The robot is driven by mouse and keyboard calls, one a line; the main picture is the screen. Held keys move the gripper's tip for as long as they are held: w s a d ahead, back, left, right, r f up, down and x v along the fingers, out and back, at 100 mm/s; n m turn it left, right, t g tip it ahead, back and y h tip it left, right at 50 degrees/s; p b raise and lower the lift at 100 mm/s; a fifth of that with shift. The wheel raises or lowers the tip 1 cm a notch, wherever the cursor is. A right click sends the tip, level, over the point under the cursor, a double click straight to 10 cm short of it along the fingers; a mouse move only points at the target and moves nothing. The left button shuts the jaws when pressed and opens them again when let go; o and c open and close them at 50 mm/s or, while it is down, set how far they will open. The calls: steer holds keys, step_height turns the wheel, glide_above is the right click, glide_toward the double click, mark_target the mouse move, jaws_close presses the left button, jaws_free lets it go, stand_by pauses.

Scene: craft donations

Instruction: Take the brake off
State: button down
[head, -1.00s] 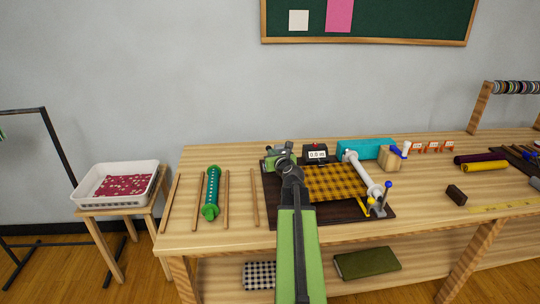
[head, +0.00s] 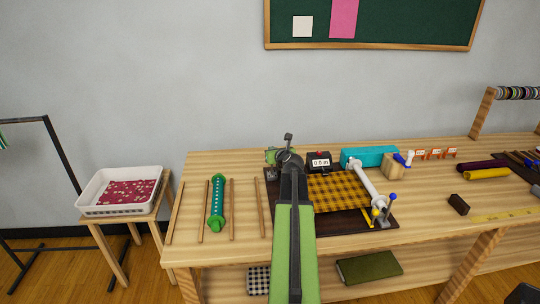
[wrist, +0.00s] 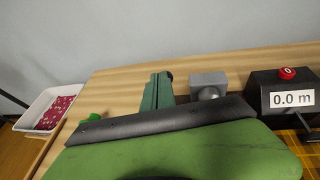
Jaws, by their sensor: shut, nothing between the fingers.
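A measuring set-up stands on a dark board (head: 345,222) on the bench, with yellow checked cloth (head: 335,190) and a white roller (head: 366,182). A yellow lever (head: 375,214) and a blue-knobbed handle (head: 391,198) are at the roller's near end. I cannot tell which part is the brake. A black counter (head: 319,162) with a red button reads 0.0 m, also in the wrist view (wrist: 290,97). My gripper (head: 288,138) is shut and empty, raised at the board's left back, apart from the lever. My arm hides part of the board and cloth.
A teal box (head: 368,156) and a wooden block (head: 393,168) stand behind the roller. A white tray (head: 92,206) is on a side stool. A dark block (head: 458,204) lies right of the board.

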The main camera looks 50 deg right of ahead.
steer(key=shift+w+d+r, duration=0.1)
steer(key=shift+w+d, duration=0.5)
steer(key=shift+d, duration=0.3)
steer(key=shift+w+d+r, duration=0.1)
steer(key=shift+w+d, duration=0.45)
steer(key=shift+d, duration=0.3)
steer(key=shift+s+a+r+p, duration=0.1)
steer(key=shift+a+r+p, duration=0.1)
steer(key=shift+r+p, duration=0.35)
steer(key=s+a+r+p, duration=0.2)
steer(key=s+r+p, duration=0.3)
steer(key=r+p, duration=0.1)
steer(key=shift+s+a+r+p, duration=0.2)
steer(key=shift+a+r+p, duration=0.1)
steer(key=shift+r+p, duration=0.1)
steer(key=shift+f, duration=0.1)
